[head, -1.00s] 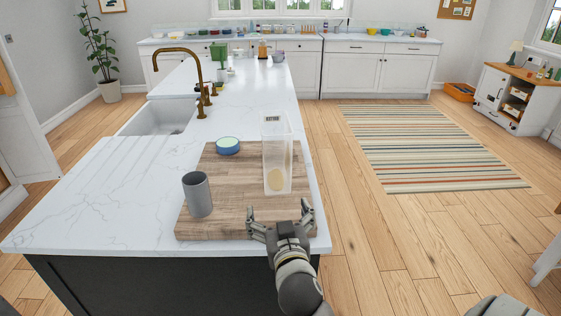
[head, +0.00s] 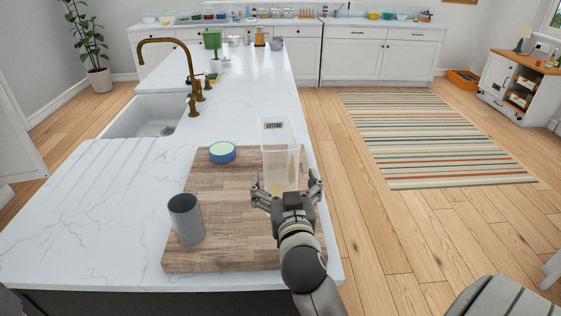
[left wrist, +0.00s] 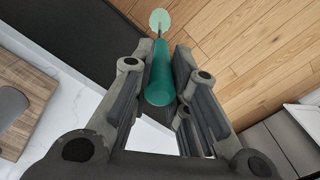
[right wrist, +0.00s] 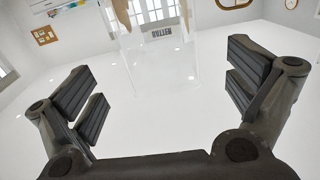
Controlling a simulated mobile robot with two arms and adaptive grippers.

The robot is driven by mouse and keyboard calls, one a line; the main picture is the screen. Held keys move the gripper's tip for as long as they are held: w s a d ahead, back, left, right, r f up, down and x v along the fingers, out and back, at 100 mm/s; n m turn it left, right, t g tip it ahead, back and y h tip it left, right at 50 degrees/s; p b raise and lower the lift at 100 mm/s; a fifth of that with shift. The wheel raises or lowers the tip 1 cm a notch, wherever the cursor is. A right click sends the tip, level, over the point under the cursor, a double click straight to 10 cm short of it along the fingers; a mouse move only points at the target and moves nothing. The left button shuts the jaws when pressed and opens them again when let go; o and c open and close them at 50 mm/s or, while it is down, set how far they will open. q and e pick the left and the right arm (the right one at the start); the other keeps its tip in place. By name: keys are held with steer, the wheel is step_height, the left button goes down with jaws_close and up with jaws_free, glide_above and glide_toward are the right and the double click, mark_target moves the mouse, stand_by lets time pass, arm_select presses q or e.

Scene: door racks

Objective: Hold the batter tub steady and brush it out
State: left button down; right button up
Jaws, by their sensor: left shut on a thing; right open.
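The clear batter tub (head: 280,158) stands on the wooden board near the counter's right edge, with a label at its top and a tan patch low down. My right gripper (head: 287,187) is open at its near side, fingers spread. In the right wrist view the see-through tub (right wrist: 155,62) shows ahead, between and beyond the open fingers (right wrist: 167,85). I cannot tell whether they touch it. In the left wrist view my left gripper (left wrist: 161,72) is shut on a teal-handled brush (left wrist: 160,82) with a thin stem and pale round end. The left gripper is outside the head view.
The wooden board (head: 225,255) also bears a grey cup (head: 186,220) and a blue-rimmed round container (head: 222,152). A sink (head: 150,116) and brass tap (head: 191,75) lie farther left. The white counter (head: 90,210) is clear at left; open floor lies right.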

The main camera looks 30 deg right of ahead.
mark_target(282, 164)
steer(key=w, duration=0.1)
steer(key=w+d+p, duration=0.1)
steer(key=w+r, duration=0.1)
steer(key=shift+d, duration=0.35)
arm_select(q)
steer(key=r+p, duration=0.1)
steer(key=r, duration=0.2)
steer(key=shift+s+a+p, duration=0.1)
steer(key=shift+s+p, duration=0.1)
steer(key=shift+p, duration=0.15)
arm_select(e)
steer(key=x, duration=0.6)
steer(key=shift+f, duration=0.35)
arm_select(q)
steer(key=shift+s+a+r, duration=0.1)
steer(key=shift+s+r, duration=0.1)
arm_select(e)
steer(key=shift+w+d+r, duration=0.1)
steer(key=shift+w, duration=0.2)
arm_select(q)
steer(key=shift+w, duration=0.1)
arm_select(e)
steer(key=shift+w, duration=0.1)
steer(key=shift+d, duration=0.1)
steer(key=shift+c, duration=0.6)
steer(key=c, duration=1)
steer(key=o, duration=1.1)
